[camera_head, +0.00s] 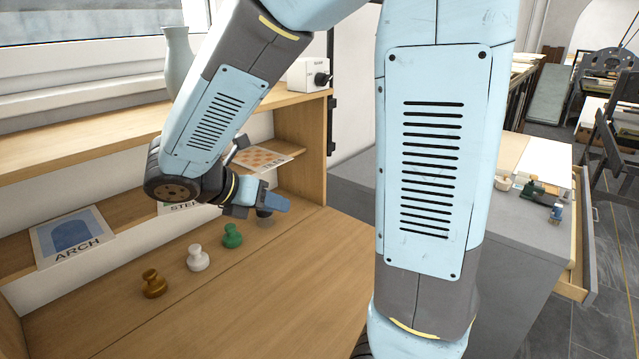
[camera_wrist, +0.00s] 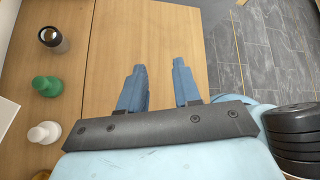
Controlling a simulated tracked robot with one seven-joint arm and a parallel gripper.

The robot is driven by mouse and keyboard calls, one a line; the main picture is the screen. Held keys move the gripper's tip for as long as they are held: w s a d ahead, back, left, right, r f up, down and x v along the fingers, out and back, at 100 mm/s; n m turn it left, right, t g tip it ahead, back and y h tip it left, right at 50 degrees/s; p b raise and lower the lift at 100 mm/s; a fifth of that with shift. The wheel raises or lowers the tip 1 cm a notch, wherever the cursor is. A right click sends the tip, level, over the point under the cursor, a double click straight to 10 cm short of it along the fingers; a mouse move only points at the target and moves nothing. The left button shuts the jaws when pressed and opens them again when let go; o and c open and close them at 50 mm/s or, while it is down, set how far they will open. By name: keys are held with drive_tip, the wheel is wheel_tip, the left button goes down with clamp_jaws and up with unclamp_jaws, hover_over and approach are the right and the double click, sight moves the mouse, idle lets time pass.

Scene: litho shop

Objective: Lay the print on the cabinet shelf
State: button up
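The cabinet shelf (camera_head: 133,203) is the wooden ledge under the upper board. A print lettered ARCH with a blue arch (camera_head: 70,236) lies on it at the left. A second print, lettered STE… (camera_head: 176,208), lies in the middle, mostly hidden by my arm. A third print with an orange checker pattern (camera_head: 262,158) lies at the right end, its lettering partly covered. My gripper (camera_head: 280,206) is over the wooden worktop in front of the shelf. In the wrist view its two blue fingers (camera_wrist: 160,80) stand apart with only bare wood between them.
Brown (camera_head: 153,284), white (camera_head: 198,258) and green (camera_head: 232,236) knobbed pieces stand in a row on the worktop (camera_head: 250,300). A dark round piece (camera_wrist: 53,40) stands beyond the green one. A pale vase (camera_head: 178,65) stands on the upper board. The worktop's front is clear.

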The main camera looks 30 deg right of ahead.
drive_tip(key=s+d+r+m+t+y, duration=0.1)
drive_tip(key=s+r+m+y, duration=0.3)
drive_tip(key=m, duration=0.8)
drive_tip(key=s+d+r+m+t+y, duration=0.2)
drive_tip(key=s+d+r+m+y, duration=0.2)
drive_tip(key=m, duration=0.9)
drive_tip(key=shift+s+r+y, duration=0.35)
drive_tip(key=shift+s+y, duration=0.75)
drive_tip(key=shift+s, duration=0.7)
drive_tip(key=shift+o, duration=0.7)
